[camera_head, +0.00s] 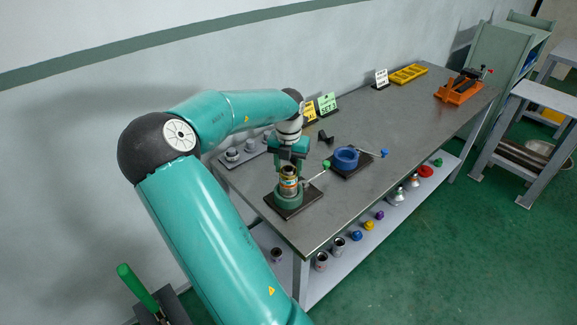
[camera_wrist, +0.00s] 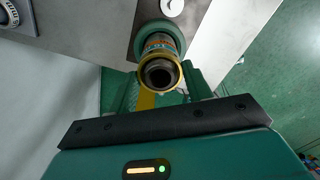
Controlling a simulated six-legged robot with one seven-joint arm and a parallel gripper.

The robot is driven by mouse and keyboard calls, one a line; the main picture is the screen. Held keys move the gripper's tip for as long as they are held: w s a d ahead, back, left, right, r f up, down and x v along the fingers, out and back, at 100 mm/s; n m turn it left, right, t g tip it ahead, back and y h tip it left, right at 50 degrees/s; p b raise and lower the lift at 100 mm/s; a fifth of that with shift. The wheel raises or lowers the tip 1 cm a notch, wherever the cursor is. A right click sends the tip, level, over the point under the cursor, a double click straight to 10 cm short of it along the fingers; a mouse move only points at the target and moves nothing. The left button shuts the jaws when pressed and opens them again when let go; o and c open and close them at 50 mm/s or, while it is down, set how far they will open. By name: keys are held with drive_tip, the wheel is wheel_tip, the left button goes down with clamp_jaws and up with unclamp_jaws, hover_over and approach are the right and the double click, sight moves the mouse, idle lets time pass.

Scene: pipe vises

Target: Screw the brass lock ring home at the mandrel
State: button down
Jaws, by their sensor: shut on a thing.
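The brass lock ring (camera_wrist: 176,80) shows in the wrist view as a yellow band around the open dark end of the mandrel (camera_wrist: 158,42). The mandrel carries an orange and teal marking and stands upright in the green vise (camera_head: 287,197) on a dark plate. In the head view the ring is mostly hidden under my gripper (camera_head: 289,166), which points straight down over the vise. In the wrist view my gripper (camera_wrist: 160,84) has its green fingers on either side of the ring, shut on it. How far the ring sits down the thread cannot be told.
The green-knobbed vise handle (camera_head: 325,164) sticks out to the right. A blue vise (camera_head: 346,158) stands beside it, with a dark part (camera_head: 325,137) behind. Sign cards (camera_head: 327,104), a yellow tray (camera_head: 408,74) and an orange vise (camera_head: 461,88) stand farther back. The mid-bench is clear.

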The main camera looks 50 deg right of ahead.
drive_tip(key=c, duration=0.9)
unclamp_jaws()
drive_tip(key=n, duration=0.4)
drive_tip(key=shift+n, duration=0.4)
drive_tip(key=n, duration=0.5)
drive_tip(key=shift+n, duration=0.3)
clamp_jaws()
